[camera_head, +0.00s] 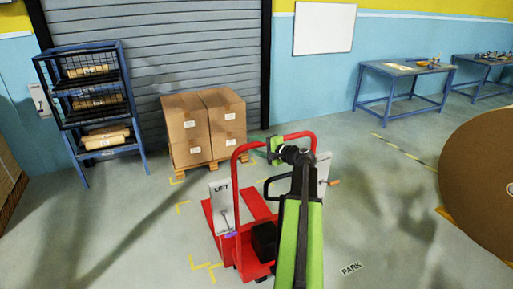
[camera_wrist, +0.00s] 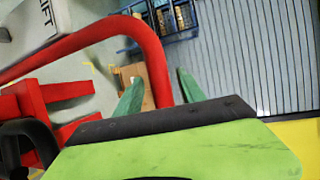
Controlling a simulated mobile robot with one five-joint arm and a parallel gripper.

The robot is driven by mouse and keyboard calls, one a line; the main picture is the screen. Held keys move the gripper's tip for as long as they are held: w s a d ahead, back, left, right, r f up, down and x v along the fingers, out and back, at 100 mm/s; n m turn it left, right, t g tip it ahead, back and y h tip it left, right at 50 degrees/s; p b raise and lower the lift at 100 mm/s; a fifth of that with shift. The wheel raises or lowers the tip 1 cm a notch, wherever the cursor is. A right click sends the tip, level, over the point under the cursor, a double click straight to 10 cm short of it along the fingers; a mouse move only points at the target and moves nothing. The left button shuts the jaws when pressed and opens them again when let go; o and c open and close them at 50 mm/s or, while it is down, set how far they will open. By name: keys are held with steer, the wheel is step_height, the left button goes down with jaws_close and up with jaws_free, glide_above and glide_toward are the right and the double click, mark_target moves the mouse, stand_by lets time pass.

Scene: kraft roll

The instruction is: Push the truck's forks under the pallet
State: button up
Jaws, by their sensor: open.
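The red pallet truck (camera_head: 238,215) stands in the middle of the floor, with a tall hoop handle and a panel marked LIFT (camera_head: 221,203). Its forks (camera_head: 261,204) point toward the pallet (camera_head: 211,174) and lie on the near side of it, apart from it. The pallet carries stacked brown cartons (camera_head: 204,126). My gripper (camera_head: 266,148) is open at the top of the red handle. In the wrist view my gripper (camera_wrist: 158,82) has its two green fingers apart, with the red handle bar (camera_wrist: 152,50) passing between them in the picture. I cannot tell whether they touch it.
Yellow corner marks (camera_head: 182,207) lie on the floor near the pallet. A blue rack (camera_head: 92,105) stands left, beside the grey shutter (camera_head: 165,45). A large brown roll (camera_head: 480,180) is at the right. Blue tables (camera_head: 405,82) stand at the back right. A PARK label (camera_head: 351,268) lies on the floor.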

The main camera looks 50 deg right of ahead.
steer(key=shift+w, duration=0.35)
jaws_close()
steer(key=shift+s+f, duration=0.1)
stand_by(1.1)
